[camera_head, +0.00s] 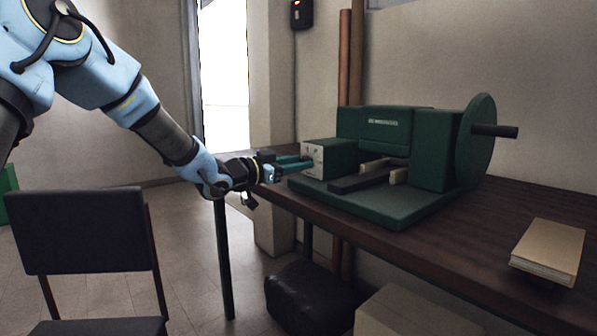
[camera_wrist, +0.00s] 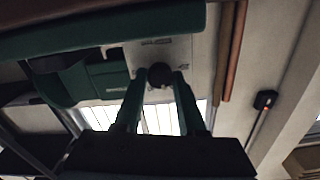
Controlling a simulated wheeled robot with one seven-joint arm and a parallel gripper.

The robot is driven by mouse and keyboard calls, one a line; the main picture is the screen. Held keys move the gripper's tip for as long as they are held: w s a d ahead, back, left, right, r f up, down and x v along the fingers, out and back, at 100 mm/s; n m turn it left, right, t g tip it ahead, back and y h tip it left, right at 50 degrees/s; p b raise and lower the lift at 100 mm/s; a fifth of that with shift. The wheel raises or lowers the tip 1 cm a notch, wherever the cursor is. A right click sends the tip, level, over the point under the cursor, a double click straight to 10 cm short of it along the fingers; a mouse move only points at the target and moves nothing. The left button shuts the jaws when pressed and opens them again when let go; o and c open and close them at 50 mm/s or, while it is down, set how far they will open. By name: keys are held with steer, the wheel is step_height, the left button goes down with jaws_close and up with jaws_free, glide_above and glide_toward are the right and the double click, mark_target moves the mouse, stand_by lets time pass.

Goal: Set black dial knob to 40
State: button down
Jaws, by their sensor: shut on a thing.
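The black dial knob (camera_wrist: 159,76) shows in the wrist view, on a pale panel (camera_wrist: 176,50) at the end of the green machine. My gripper (camera_wrist: 160,82) is shut on the knob, with one green finger at each side of it. In the head view my gripper (camera_head: 298,163) reaches from the left to the pale panel (camera_head: 313,158) on the machine's left end. The knob is hidden there by the fingers. The marks on the panel are too small and blurred to read, so the dial's setting cannot be told.
The green machine (camera_head: 400,208) stands on a dark wooden table (camera_head: 447,244), with a large wheel (camera_head: 477,146) on its right. A tan book (camera_head: 549,250) lies at the table's right. A dark chair (camera_head: 85,240) stands at the left. A black lump (camera_head: 310,297) is on the floor.

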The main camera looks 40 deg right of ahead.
steer(key=m+b, duration=0.5)
steer(key=shift+f, duration=0.3)
steer(key=m+b, duration=0.3)
steer(key=shift+r+m, duration=0.15)
steer(key=shift+m, duration=0.15)
steer(key=shift+b, duration=0.35)
steer(key=c, duration=0.5)
jaws_free()
steer(key=shift+r, duration=0.1)
steer(key=shift+a, duration=0.1)
steer(key=a, duration=1)
steer(key=shift+w+a+p, duration=0.3)
